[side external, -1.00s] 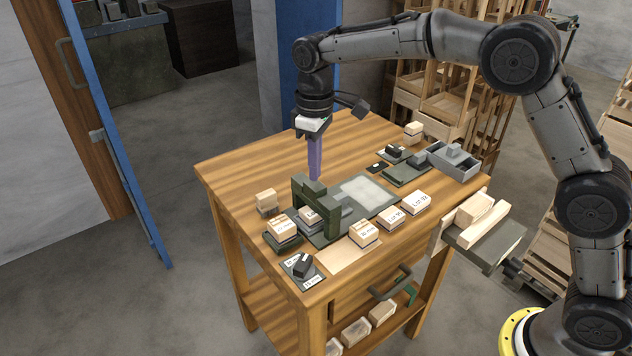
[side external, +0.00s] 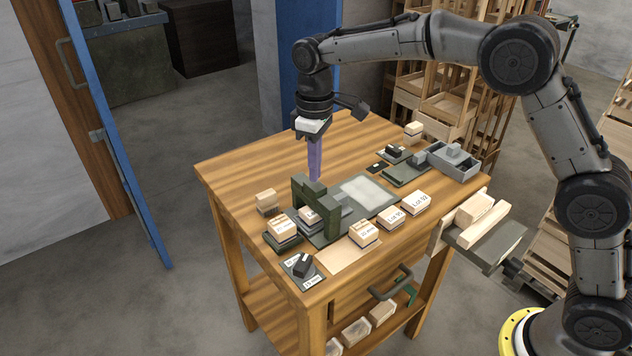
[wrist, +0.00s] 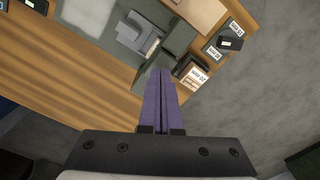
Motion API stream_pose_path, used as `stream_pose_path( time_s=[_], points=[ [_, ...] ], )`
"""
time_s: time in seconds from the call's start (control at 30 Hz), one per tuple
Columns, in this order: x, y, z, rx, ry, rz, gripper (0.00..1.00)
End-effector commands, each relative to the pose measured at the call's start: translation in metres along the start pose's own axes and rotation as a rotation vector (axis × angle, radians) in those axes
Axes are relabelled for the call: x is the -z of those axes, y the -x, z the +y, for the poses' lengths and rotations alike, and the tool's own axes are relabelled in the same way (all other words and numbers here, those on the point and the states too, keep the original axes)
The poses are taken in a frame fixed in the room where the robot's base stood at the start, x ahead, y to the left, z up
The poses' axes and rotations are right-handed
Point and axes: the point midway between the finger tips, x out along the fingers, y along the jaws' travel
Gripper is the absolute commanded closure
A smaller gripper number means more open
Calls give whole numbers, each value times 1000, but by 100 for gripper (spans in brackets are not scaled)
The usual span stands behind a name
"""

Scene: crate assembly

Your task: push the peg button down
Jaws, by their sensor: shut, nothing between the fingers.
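My gripper (side external: 316,178) has purple fingers pressed together and empty. It points down over the wooden table, behind the dark green arch-shaped fixture (side external: 330,215). In the wrist view my fingertips (wrist: 160,72) appear beside the fixture's grey block (wrist: 146,45). No part is clearly marked as the peg button, so I cannot tell which it is. A small black block (side external: 303,265) sits on a labelled plate at the table's front left corner. It also shows in the wrist view (wrist: 231,43). Another dark block (side external: 394,151) sits on a plate at the back right.
Labelled wooden blocks (side external: 364,233) stand along the front edge of the table (side external: 250,165). A grey tray (side external: 455,163) is at the right, near a pale flat panel (side external: 364,193) on the fixture base. The table's back left is bare.

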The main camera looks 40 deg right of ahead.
Motion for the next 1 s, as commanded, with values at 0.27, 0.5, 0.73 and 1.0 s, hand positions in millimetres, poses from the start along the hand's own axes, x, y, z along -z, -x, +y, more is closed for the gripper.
stream_pose_path(
  time_s=[0.27, 0.5, 0.73, 1.0],
  points=[
    [0, -6, 0, 0, 0, 0, 100],
    [0, -12, 0, 0, 0, -1, 100],
    [0, -18, 0, 1, 0, -2, 100],
    [-1, -24, 0, 1, 0, -2, 100]
  ],
)
